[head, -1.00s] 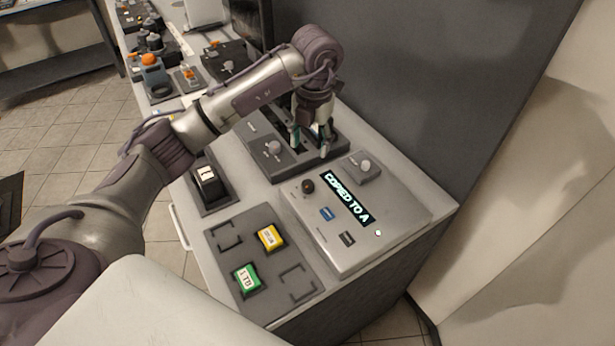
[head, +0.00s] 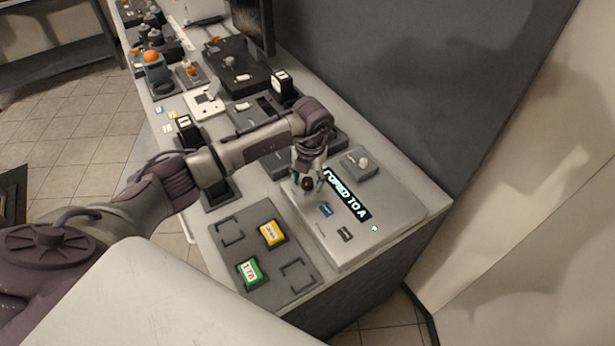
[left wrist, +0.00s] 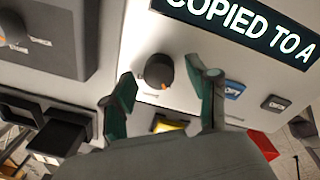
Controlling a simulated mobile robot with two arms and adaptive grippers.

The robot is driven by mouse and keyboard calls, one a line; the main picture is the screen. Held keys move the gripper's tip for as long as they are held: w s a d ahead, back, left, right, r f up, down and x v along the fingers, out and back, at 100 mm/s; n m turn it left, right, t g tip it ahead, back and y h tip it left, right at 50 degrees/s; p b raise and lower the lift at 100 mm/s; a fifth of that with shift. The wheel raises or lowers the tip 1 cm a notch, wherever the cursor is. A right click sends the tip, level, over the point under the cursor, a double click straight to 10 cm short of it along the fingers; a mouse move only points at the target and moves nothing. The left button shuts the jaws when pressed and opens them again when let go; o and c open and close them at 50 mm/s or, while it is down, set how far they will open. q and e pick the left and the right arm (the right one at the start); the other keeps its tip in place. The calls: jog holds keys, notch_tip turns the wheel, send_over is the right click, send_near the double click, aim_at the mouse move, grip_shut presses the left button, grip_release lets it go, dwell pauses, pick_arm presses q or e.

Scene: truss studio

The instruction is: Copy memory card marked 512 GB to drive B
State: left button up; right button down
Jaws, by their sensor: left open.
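A grey console (head: 395,215) has a display (head: 347,196) reading "COPIED TO A", a blue button (head: 326,210) and a black knob. My left gripper (head: 308,182) is open above the console. In the left wrist view its fingers (left wrist: 163,92) stand either side of the knob (left wrist: 158,71), which has an orange mark; I cannot tell whether they touch it. The blue button (left wrist: 234,90) is marked "COPY". A yellow card (head: 271,234) and a green card (head: 249,272) lie in the tray. I cannot read 512 GB on any card. My right gripper is not in view.
The dark tray (head: 265,215) has two empty bracketed places. A small box with a light knob (head: 361,162) sits on the console's far side. Black blocks with white labels (head: 282,84) (head: 188,131) stand farther back. A grey wall borders the bench's right side.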

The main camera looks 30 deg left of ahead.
pick_arm(q)
grip_shut()
dwell(0.3)
